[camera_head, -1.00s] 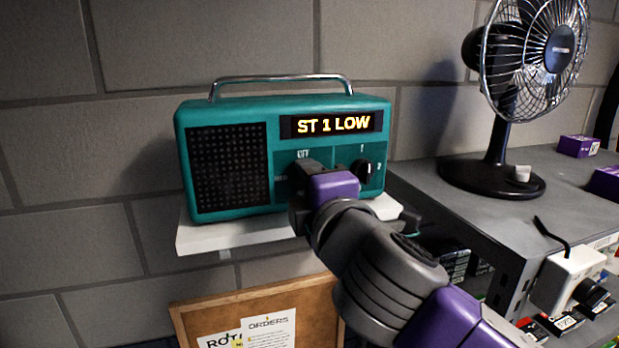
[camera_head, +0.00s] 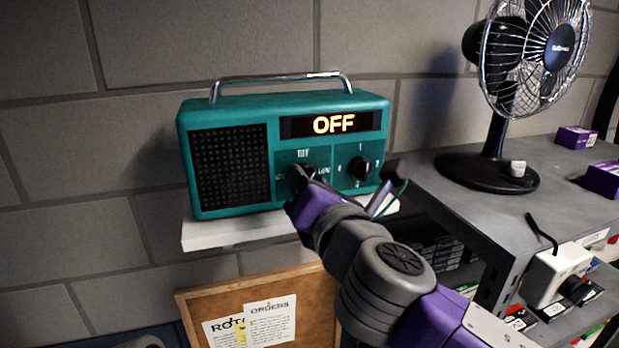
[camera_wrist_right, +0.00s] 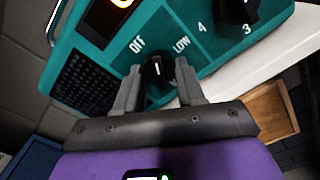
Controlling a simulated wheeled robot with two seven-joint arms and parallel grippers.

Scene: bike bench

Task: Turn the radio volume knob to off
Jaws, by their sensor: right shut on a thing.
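The teal radio (camera_head: 285,100) stands on a white wall shelf, and its display (camera_head: 333,124) reads "OFF". My right gripper (camera_head: 302,178) reaches the lower front of the radio and partly hides the volume knob in the head view. In the right wrist view, the gripper (camera_wrist_right: 158,85) is shut on the black volume knob (camera_wrist_right: 157,70), with one finger on each side. The labels "OFF" and "LOW" show above the knob. A second black knob (camera_head: 361,168), with numbers around it, sits to the right and is clear of the gripper. My left gripper is not in view.
The white shelf (camera_head: 215,235) is narrow under the radio. A grey bench (camera_head: 440,190) with a black fan (camera_head: 490,170) stands to the right. A cork board (camera_head: 210,305) with papers hangs below.

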